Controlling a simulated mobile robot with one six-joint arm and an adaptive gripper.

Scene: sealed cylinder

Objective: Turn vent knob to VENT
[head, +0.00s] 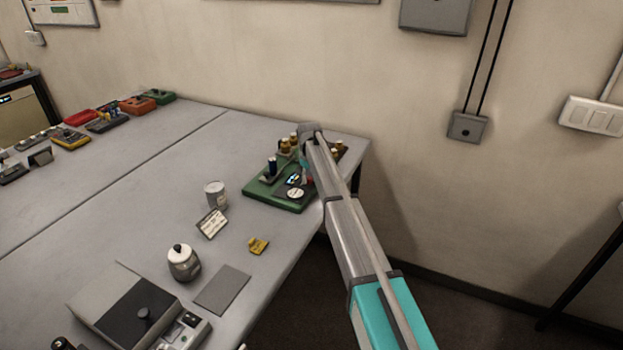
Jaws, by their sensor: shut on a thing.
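A green board (262,194) stands near the right edge of the grey table. It carries a dark blue-topped post (271,167), brass fittings (287,144), a small lit display (294,180) and a round white dial (295,193). My gripper (307,172) points down over the board's right part, at the end of my arm. It is shut on a small part there, which looks like the vent knob. My own wrist and arm hide most of that part and the fingertips. Neither the VENT marking nor the knob's angle can be read.
A metal can (215,194), a label card (212,223), a yellow piece (258,246) and a lidded jar (183,262) stand left and in front of the board. A boxy device (124,310) is at the front. The wall is close behind.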

